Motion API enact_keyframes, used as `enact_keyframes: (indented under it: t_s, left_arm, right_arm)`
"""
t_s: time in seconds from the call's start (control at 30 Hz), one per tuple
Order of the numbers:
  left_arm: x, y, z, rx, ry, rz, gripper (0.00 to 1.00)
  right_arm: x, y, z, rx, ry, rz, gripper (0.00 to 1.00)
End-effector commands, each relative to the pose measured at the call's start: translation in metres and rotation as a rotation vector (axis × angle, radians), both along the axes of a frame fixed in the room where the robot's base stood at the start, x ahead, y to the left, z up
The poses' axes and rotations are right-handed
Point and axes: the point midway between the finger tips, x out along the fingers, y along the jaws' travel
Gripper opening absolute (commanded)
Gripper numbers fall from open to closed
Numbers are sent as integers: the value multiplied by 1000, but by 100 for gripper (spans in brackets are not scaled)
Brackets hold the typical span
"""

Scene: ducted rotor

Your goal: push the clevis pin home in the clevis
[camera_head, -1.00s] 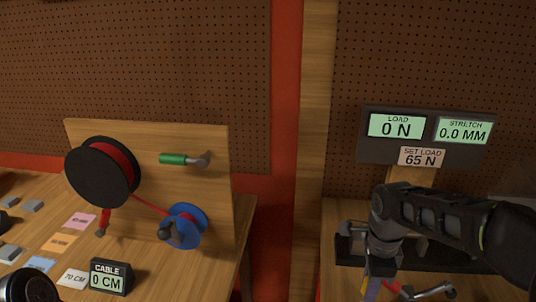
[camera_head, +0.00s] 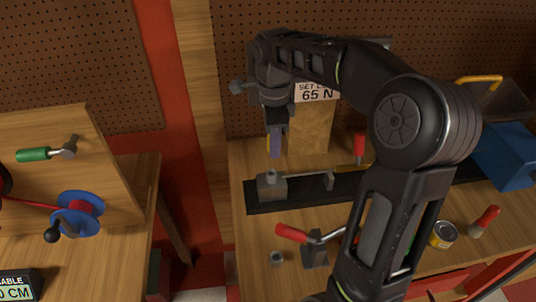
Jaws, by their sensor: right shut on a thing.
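The clevis (camera_head: 272,188) appears to be the grey metal block with a short round stub on top, at the left end of a black rail (camera_head: 262,208). A thin rod runs right from it to an upright bracket (camera_head: 328,181). My right gripper (camera_head: 274,154) points down just above the block, its narrow fingers shut. The clevis pin is what it appears to hold, but the pin is too small and covered to make out. I cannot tell whether it touches the stub. My left gripper is not in view.
A red-handled clamp (camera_head: 313,250) and a small metal cylinder (camera_head: 277,257) stand in front of the rail. A can (camera_head: 443,235), a red-handled tool (camera_head: 484,220) and a blue bin (camera_head: 505,155) are at right. The set-load sign (camera_head: 315,93) stands behind, partly covered by my arm.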

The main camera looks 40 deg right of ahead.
Motion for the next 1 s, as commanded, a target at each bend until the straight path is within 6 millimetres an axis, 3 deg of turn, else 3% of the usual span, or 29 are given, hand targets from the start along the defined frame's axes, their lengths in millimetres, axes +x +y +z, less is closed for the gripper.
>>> enact_keyframes:
  t_s: [0.53,1.0]
  left_arm:
    - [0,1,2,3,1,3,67]
    - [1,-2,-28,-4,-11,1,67]
  right_arm:
    - [1,-3,7,0,-1,-8,0]
    - [1,-2,-35,1,0,-7,0]
